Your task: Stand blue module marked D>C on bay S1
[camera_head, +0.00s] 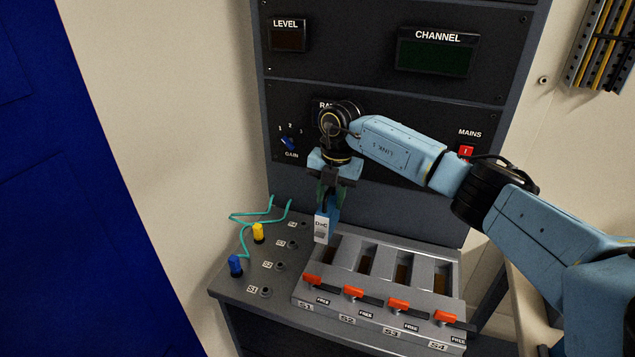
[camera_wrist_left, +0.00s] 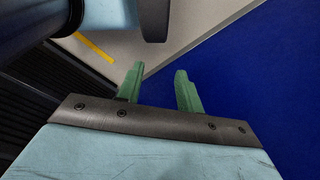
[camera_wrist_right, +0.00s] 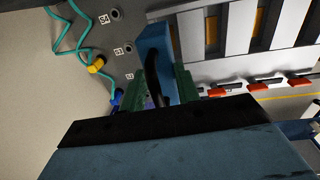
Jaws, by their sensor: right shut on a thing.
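The blue module marked D>C (camera_head: 322,226) has a pale label face and is upright. My right gripper (camera_head: 331,196) is shut on its top and holds it over the back of bay S1 (camera_head: 304,305), the leftmost bay of the grey rack. Its lower end hides part of the S1 slot, and I cannot tell whether it touches the rack. The right wrist view shows the module (camera_wrist_right: 156,52) between the fingers (camera_wrist_right: 160,85). My left gripper (camera_wrist_left: 160,85) is open and empty in the left wrist view, facing the floor and a blue surface.
Bays S2, S3 and S4 (camera_head: 440,347) lie right of S1, each with an orange lever (camera_head: 353,292) and a FREE label. Left of the rack are sockets, a yellow plug (camera_head: 258,233) and a blue plug (camera_head: 235,266) on green cables. A dark instrument panel (camera_head: 380,80) rises behind.

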